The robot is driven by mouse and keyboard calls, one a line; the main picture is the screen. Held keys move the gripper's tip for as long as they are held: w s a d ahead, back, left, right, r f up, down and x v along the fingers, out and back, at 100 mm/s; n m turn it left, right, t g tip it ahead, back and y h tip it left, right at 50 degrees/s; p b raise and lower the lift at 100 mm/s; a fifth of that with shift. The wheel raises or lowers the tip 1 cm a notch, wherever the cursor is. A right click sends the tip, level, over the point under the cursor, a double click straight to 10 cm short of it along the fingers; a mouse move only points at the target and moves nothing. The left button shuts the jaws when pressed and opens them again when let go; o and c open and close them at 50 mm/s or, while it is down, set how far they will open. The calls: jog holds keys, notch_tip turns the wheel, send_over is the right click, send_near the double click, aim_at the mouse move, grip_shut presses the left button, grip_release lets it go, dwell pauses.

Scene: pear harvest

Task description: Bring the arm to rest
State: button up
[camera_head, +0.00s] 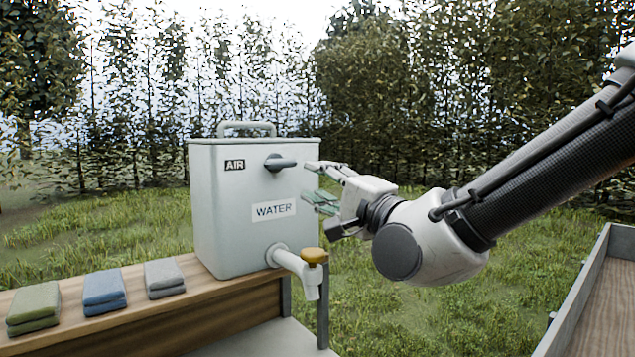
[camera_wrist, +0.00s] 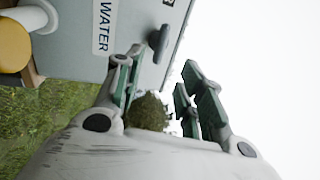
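My gripper (camera_head: 322,186) is at the right side of a grey water tank (camera_head: 225,215), level with the upper part of its front. In the wrist view my gripper (camera_wrist: 155,92) has its fingers spread apart with nothing between them. The tank carries a dark lever (camera_head: 280,162) beside an AIR label and a WATER label below. The lever also shows in the wrist view (camera_wrist: 158,42), just beyond one finger. Whether the finger touches the tank cannot be told. My arm comes in from the upper right.
The tank stands on a wooden shelf (camera_head: 235,310) with a yellow-topped tap (camera_head: 313,256) low on its front. Folded green (camera_head: 33,305), blue (camera_head: 104,290) and grey (camera_head: 164,277) cloths lie left of it. A walled wooden bed (camera_head: 575,300) is at the right. Grass lies between.

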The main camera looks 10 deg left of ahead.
jog(key=w+d+f+n+g+h, duration=0.1)
jog(key=w+d+f+n+h, duration=0.15)
jog(key=d, duration=0.55)
jog(key=w+d+f+n+g+h, duration=0.1)
jog(key=d+f+h, duration=0.25)
jog(key=d, duration=0.55)
jog(key=w+d+f+n+h, duration=0.1)
jog(key=d+f+n+h, duration=0.15)
jog(key=d, duration=0.55)
jog(key=s+d+f+n+g+h, duration=0.1)
jog(key=s+d+f+g+h, duration=0.2)
jog(key=s+d, duration=0.6)
jog(key=s+d+f+n+g+h, duration=0.1)
jog(key=s+d+f+g+h, duration=0.2)
jog(key=s+d, duration=0.7)
jog(key=d+f+g, duration=0.1)
jog(key=d+f, duration=0.1)
jog(key=d, duration=0.1)
jog(key=shift+d+f+h, duration=0.2)
jog(key=shift+f+h, duration=0.15)
